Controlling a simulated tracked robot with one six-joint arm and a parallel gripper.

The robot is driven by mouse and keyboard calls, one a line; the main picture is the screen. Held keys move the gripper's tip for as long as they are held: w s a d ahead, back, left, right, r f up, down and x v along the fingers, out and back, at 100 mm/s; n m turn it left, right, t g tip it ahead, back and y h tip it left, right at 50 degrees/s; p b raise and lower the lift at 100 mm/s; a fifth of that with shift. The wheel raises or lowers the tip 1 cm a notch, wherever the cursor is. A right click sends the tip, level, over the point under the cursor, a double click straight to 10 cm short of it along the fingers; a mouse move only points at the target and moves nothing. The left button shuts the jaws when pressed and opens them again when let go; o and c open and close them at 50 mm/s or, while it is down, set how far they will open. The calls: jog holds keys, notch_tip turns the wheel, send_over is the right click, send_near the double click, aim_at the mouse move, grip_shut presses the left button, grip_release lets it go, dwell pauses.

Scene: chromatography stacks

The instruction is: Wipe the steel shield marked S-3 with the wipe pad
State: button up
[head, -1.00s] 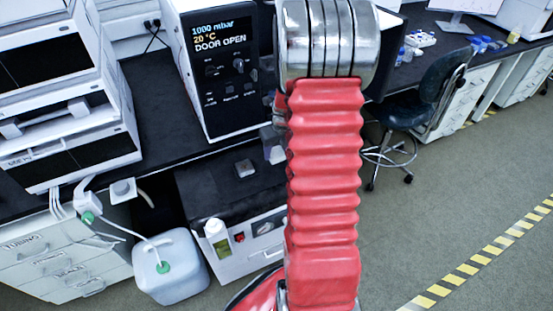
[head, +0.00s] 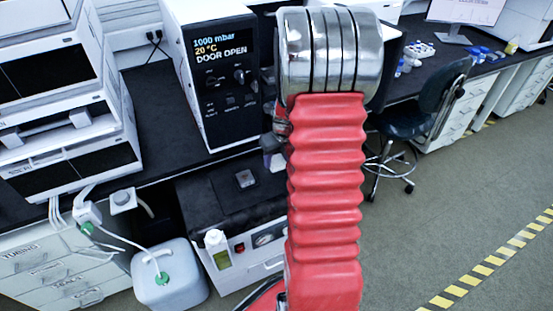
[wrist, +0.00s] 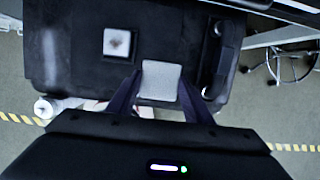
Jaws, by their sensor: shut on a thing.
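My gripper (wrist: 158,92) is shut on a pale grey wipe pad (wrist: 160,77), with one dark finger on each side of it. In the wrist view the pad is above the black top of a low cabinet. A small square steel plate (wrist: 117,43) with a dark smudge in its middle lies on that top, left of and beyond the pad, apart from it. The plate also shows in the head view (head: 245,178). No S-3 mark is legible. In the head view my arm hides most of the gripper.
The black cabinet top (head: 215,200) has a dark handle-like bar (wrist: 215,58) on its right. A white bottle (head: 217,250) stands at its front. An oven-like device (head: 228,80) with "DOOR OPEN" on its display stands behind. A chair (head: 415,115) stands at right.

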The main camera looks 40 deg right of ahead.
jog(key=shift+w+a+r+n, duration=0.1)
jog(key=shift+w+a+n, duration=0.4)
jog(key=shift+a+n, duration=0.25)
jog(key=w+a+r+m+g, duration=0.2)
jog(key=w+a+m, duration=0.1)
jog(key=a+m, duration=0.7)
jog(key=w+a+r+m+g, duration=0.2)
jog(key=w+a+r+m, duration=0.1)
jog(key=a+m, duration=0.7)
jog(key=w+a+r+m+g, duration=0.2)
jog(key=w+a+m, duration=0.1)
jog(key=a+m, duration=0.7)
jog(key=m, duration=0.4)
jog(key=shift+w+r+y, duration=0.2)
jog(key=shift+w+y, duration=0.1)
jog(key=shift+y, duration=0.1)
